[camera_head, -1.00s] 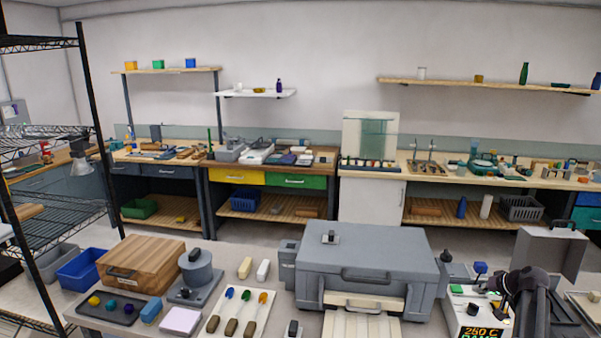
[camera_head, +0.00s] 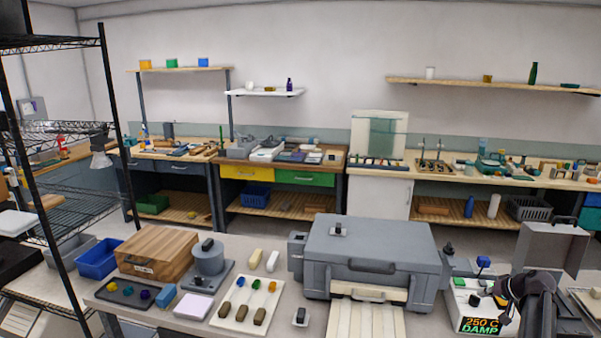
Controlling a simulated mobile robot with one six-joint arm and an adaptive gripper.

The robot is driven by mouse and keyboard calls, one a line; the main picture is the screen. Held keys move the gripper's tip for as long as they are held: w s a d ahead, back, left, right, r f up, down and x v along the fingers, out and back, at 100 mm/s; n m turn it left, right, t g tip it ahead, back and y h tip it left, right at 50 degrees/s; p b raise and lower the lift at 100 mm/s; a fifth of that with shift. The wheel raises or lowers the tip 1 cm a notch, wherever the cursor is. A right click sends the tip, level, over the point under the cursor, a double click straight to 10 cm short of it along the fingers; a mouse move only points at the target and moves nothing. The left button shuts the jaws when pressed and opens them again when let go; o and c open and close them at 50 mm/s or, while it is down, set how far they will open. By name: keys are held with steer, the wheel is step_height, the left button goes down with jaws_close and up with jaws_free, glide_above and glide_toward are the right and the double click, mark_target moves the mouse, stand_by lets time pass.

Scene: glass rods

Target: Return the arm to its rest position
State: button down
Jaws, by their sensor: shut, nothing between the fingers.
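My dark arm (camera_head: 540,300) shows at the lower right, bent, in front of the bench's right end. It overlaps the right side of a white instrument (camera_head: 468,308) whose display reads 250 C DAMP. I cannot make out my gripper's fingertips; only arm links show. Whether the arm touches the instrument I cannot tell.
A grey lidded machine (camera_head: 372,238) stands on the near bench, with a slatted white tray (camera_head: 365,320) in front. A wooden box (camera_head: 157,250) and a white board with coloured-tip tools (camera_head: 235,318) lie left. A wire shelf (camera_head: 75,210) rises at far left. An open grey case (camera_head: 550,245) stands behind my arm.

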steer(key=s+a+f+n+g, duration=0.1)
steer(key=a+f+g, duration=0.15)
steer(key=a, duration=1.15)
steer(key=s+a+f+n+g+h, duration=0.1)
steer(key=s+a+g, duration=0.1)
steer(key=s+a, duration=0.3)
steer(key=s+a+f+n+g+h, duration=0.1)
steer(key=s+a, duration=0.4)
steer(key=a, duration=0.8)
steer(key=s+a+n+g+h, duration=0.1)
steer(key=s+a+g, duration=0.1)
steer(key=s+a, duration=0.3)
steer(key=a, duration=0.4)
steer(key=shift+s+a+f+g+h, duration=0.3)
steer(key=shift+f+g, duration=0.05)
steer(key=shift+f, duration=0.05)
